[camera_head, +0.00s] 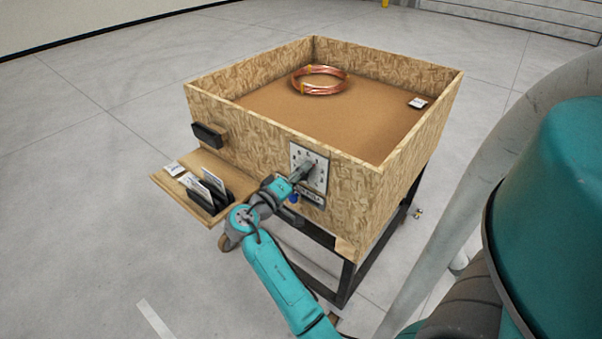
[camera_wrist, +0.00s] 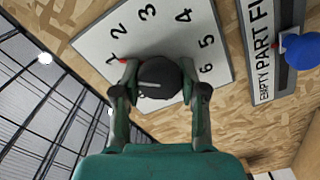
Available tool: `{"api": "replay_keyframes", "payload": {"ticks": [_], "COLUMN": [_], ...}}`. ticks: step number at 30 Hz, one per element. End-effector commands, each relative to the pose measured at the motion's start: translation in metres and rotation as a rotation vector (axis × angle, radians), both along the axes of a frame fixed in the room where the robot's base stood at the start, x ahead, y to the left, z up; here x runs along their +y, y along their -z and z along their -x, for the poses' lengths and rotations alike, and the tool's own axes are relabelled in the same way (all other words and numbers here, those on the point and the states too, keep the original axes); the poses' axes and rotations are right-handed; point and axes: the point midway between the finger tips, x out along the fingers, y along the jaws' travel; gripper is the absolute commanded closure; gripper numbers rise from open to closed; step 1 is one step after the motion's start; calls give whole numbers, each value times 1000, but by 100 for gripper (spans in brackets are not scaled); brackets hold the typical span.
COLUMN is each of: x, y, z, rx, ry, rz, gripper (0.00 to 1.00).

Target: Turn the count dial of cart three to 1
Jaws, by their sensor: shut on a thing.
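The count dial's dark round knob (camera_wrist: 158,72) sits on a white number plate (camera_wrist: 92,46) in the wrist view. My gripper (camera_wrist: 159,79) is shut on the knob, one finger on each side. The numerals 2 to 6 are readable around it; a partly covered mark, seemingly the 1, is by the left finger. A small red mark shows there too. A pale line crosses the knob's face; which numeral the dial points to I cannot tell. In the head view the plate (camera_head: 321,160) is on the cart's front wall (camera_head: 262,145), with my gripper (camera_head: 305,173) against it.
A blue knob (camera_wrist: 305,50) and a label strip reading "EMPTY PART FU..." (camera_wrist: 262,60) are beside the plate. The cart holds a copper coil (camera_head: 319,80) and a small white card (camera_head: 418,102). A side shelf (camera_head: 165,182) carries cards in a black holder (camera_head: 203,200).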

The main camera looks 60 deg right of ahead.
Motion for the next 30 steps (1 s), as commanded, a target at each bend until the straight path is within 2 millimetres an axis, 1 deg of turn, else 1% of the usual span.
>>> {"api": "replay_keyframes", "payload": {"ticks": [7,18,19,20,21,22,30], "x": [0,0,0,0,0,0,0], "y": [1,1,1,1,1,1,0], "z": [-1,-1,-1,-1,-1,-1,0], "rx": [48,50,50,50,50,50,49], "ry": [-1,-1,-1,-1,-1,-1,0], "rz": [-12,-13,-13,-13,-13,-13,-13], "gripper": [93,93,53,46,36,32,32]}}
